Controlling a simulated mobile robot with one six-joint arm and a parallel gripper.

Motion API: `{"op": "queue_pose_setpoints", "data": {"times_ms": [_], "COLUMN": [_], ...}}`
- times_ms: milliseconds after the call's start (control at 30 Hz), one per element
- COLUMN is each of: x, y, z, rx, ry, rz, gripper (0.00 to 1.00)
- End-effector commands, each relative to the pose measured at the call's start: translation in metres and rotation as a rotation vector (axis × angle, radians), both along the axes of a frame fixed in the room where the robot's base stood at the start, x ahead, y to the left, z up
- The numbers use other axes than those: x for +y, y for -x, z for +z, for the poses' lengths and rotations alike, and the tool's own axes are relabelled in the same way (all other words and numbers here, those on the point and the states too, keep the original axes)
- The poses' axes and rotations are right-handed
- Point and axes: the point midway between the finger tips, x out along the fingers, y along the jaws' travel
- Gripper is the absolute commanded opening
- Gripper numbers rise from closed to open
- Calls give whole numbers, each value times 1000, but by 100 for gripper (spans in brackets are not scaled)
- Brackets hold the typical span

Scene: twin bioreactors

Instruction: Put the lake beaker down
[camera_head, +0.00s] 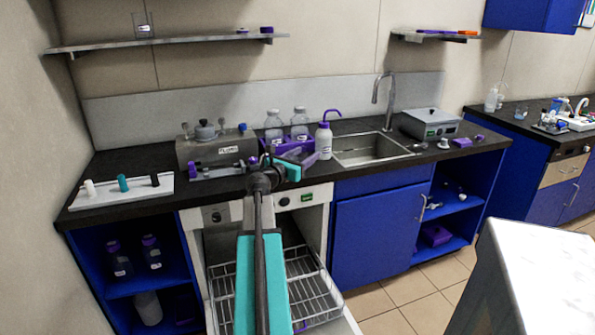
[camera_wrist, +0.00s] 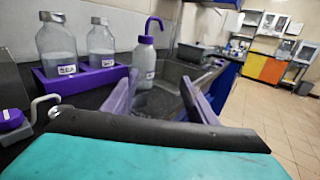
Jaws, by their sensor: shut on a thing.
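My gripper shows in the head view (camera_head: 303,158), over the dark counter just in front of the white wash bottle and the purple bottle rack. In the wrist view its two purple fingers (camera_wrist: 160,100) stand apart and reach forward past the wash bottle, toward the sink. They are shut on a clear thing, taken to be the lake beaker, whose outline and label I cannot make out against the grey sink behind. I cannot tell whether its base touches the counter.
The wash bottle (camera_head: 324,141) and purple rack (camera_head: 293,147) with two bottles stand close by. The sink (camera_head: 372,149) is to the right. A white tray (camera_head: 122,191) lies at left. An open washer with a wire rack (camera_head: 315,288) is below. Counter between sink and rack looks narrow.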

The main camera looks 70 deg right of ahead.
Motion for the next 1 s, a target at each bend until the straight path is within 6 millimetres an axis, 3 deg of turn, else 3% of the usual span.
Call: {"op": "queue_pose_setpoints", "data": {"times_ms": [467, 1000], "x": [-6, -59], "y": [-2, -20], "z": [0, -5], "rx": [1, 0], "ry": [0, -1], "rz": [-1, -1], "gripper": [25, 25]}}
